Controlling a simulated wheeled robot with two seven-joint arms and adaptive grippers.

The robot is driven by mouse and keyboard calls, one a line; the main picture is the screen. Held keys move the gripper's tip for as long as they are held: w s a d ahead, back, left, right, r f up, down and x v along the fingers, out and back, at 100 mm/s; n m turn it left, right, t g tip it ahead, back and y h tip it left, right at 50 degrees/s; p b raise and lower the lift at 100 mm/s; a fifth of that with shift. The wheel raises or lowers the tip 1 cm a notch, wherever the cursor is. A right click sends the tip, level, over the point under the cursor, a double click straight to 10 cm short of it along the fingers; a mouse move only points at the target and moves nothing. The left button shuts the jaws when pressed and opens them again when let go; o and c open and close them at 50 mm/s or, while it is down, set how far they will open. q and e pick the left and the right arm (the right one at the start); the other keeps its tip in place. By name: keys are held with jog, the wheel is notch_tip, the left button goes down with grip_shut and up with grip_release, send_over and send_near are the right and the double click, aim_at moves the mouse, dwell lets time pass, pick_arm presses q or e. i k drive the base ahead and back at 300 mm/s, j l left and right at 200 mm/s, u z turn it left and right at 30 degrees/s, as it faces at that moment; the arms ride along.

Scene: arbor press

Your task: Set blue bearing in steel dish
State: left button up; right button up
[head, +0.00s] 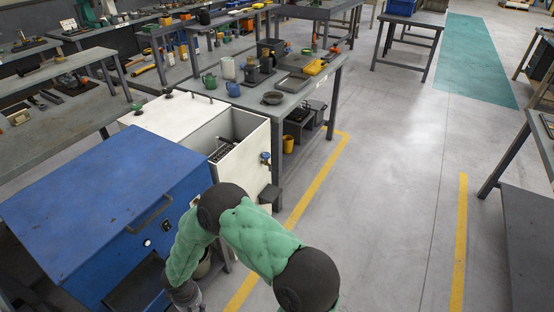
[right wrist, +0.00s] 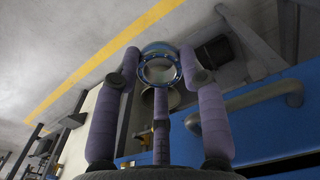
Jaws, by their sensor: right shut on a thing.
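The ring's opening faces the camera. In the head view my green right arm bends down beside the blue cabinet, and the right gripper (head: 187,298) is at the bottom edge, partly cut off; the bearing is not clear there. A shallow grey round dish (head: 272,98), possibly the steel dish, lies on the near end of the grey workbench, well away from the gripper. My left gripper is not in view.
The blue cabinet (head: 95,205) with a bar handle (head: 150,214) is close to the arm. A white open-topped box (head: 240,175) stands between it and the workbench (head: 312,92). A blue mug (head: 233,89) and green jug (head: 209,82) stand near the dish.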

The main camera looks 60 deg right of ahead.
aim_at(274, 99)
jog(key=l+u, duration=0.15)
jog(key=l, duration=2.3)
